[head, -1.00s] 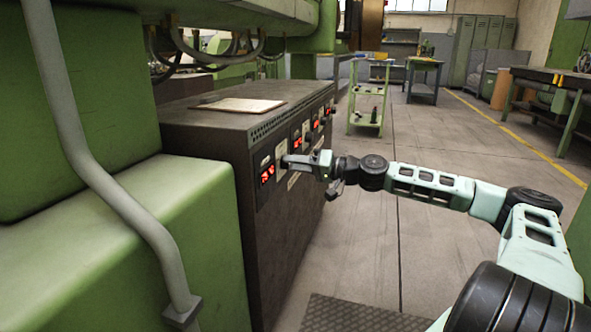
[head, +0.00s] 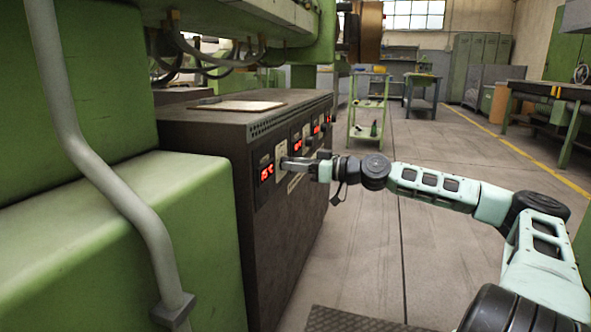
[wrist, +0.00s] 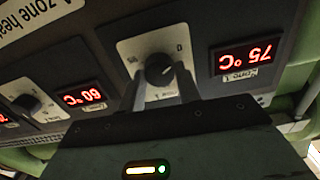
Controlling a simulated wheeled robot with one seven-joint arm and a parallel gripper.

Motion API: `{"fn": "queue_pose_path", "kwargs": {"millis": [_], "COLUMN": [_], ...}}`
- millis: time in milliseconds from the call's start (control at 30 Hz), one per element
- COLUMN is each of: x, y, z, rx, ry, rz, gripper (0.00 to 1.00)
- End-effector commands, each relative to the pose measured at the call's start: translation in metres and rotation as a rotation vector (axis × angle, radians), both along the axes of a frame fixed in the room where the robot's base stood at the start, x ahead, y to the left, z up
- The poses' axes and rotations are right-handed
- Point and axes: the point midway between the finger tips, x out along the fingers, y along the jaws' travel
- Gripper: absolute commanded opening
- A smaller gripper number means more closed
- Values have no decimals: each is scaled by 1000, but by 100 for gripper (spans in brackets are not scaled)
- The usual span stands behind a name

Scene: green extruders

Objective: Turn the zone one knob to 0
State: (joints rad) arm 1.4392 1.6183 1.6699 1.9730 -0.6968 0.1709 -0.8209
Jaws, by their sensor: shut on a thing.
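The zone one knob (wrist: 158,70) is a small dark dial on a pale plate (wrist: 127,47) in the wrist view. My gripper (wrist: 163,88) is shut on it, one finger on each side. A "0" shows on the plate just beyond the right finger. The red display (wrist: 245,55) beside it, labelled Zone 1, reads 75 °C. In the head view my gripper (head: 284,163) reaches the front of the dark cabinet (head: 215,190) right of the zone one display (head: 266,173). The knob itself is hidden there.
Another knob (wrist: 27,101) and a display reading 60 °C (wrist: 82,97) sit to the left in the wrist view. A green machine block (head: 140,230) stands left of the cabinet. A green cart (head: 367,105) stands behind on open floor.

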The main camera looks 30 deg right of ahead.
Motion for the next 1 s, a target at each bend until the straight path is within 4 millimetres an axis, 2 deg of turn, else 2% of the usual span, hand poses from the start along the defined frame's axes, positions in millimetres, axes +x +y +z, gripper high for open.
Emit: {"fn": "queue_pose_path", "kwargs": {"millis": [667, 700, 767, 1000], "x": [0, 0, 0, 0], "y": [0, 0, 0, 0], "z": [-2, -2, -2, -1], "rx": [-55, -55, -55, -53], "ry": [-39, -39, -39, -40], "rz": [0, 0, 0, 0], "gripper": [11, 36, 53, 55]}}
